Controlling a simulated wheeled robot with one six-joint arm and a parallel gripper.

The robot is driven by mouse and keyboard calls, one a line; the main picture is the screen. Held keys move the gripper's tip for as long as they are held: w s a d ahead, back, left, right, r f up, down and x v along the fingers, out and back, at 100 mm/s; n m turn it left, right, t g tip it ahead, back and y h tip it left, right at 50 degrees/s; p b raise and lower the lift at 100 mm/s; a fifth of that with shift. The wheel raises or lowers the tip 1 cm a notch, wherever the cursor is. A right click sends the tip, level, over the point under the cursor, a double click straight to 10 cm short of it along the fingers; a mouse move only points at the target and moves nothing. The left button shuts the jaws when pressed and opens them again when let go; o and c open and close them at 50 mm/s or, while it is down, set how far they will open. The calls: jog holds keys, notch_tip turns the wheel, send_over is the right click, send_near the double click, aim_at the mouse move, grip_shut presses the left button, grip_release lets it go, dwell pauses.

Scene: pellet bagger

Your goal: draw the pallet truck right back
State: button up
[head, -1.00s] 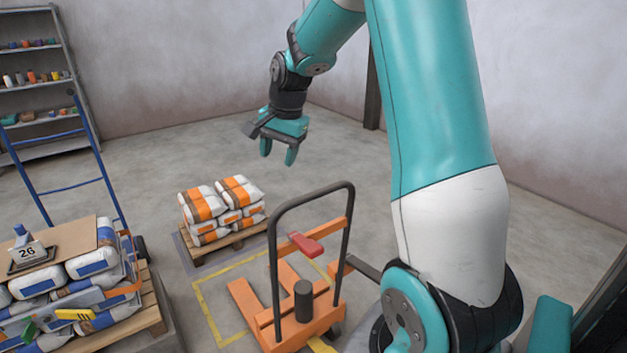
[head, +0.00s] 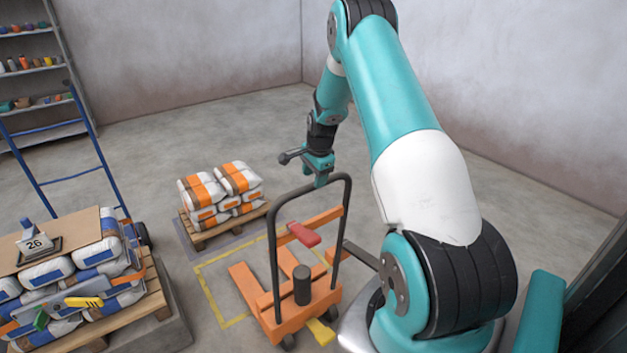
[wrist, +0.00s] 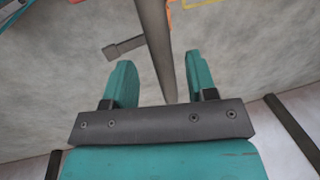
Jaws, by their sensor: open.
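The pallet truck (head: 300,305) is orange, with a tall dark hoop handle (head: 273,235) and a red lever (head: 303,234) on it. It stands on the floor at the lower middle of the head view. My gripper (head: 321,181) is at the top bar of the hoop, fingers pointing down. In the wrist view my gripper (wrist: 160,75) is open, and a dark grey bar (wrist: 155,35), apparently the handle, runs between its two teal fingers. Whether the fingers touch it cannot be told.
A pallet of orange-striped bags (head: 215,195) stands behind the truck. A yellow floor outline (head: 213,300) surrounds its forks. At left are a loaded pallet of blue-banded bags (head: 45,272) and a blue hand truck (head: 85,110). Floor behind is clear.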

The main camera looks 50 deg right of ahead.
jog(key=shift+w+d+f, duration=0.1)
jog(key=shift+w+f, duration=0.1)
jog(key=shift+f, duration=0.65)
jog(key=shift+w+f, duration=0.15)
jog(key=shift+f, duration=0.7)
grip_shut()
